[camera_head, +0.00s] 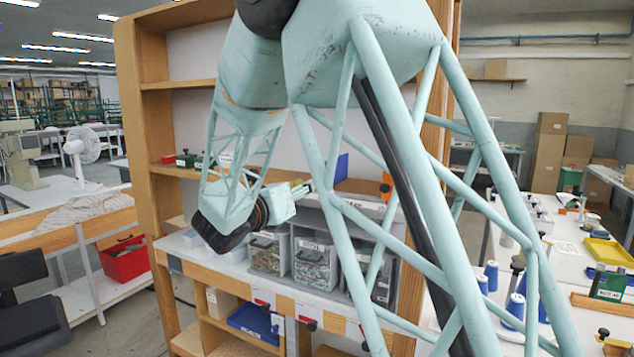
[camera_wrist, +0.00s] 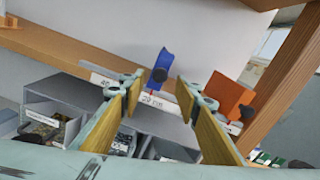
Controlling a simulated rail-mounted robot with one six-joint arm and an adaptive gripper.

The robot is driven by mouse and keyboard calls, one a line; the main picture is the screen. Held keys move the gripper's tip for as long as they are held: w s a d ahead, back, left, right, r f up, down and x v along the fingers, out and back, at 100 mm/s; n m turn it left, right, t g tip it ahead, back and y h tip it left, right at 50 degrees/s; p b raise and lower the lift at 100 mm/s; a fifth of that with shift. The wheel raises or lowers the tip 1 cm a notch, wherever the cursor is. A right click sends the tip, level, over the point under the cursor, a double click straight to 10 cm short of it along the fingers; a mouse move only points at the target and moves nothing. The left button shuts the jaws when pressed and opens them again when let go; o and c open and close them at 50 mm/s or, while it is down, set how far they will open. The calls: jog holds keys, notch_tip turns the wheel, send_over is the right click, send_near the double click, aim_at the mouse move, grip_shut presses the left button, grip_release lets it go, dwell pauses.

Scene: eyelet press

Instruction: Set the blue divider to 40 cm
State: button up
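The blue divider (camera_wrist: 166,62) stands upright on the shelf edge in the wrist view, with a dark knob on its front. It also shows in the head view (camera_head: 342,167), partly behind my arm. A white scale strip (camera_wrist: 101,80) runs below it; a "40" appears left of the divider, and a label that looks like "50 cm" lies just below it. The exact setting is too small to read. My gripper (camera_wrist: 160,97) is open and empty, its yellow-padded fingers in front of and below the divider. The gripper also shows in the head view (camera_head: 306,188).
An orange divider (camera_wrist: 228,96) with a dark knob stands right of the blue one. Below are grey bins (camera_head: 315,265) on a bench. A wooden upright (camera_wrist: 285,80) bounds the right side. Small red and green boxes (camera_head: 185,160) sit on the shelf at left.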

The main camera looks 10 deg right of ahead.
jog(key=shift+b+x, duration=0.5)
jog(key=shift+x, duration=3)
jog(key=shift+c, duration=0.2)
jog(key=c, duration=0.9)
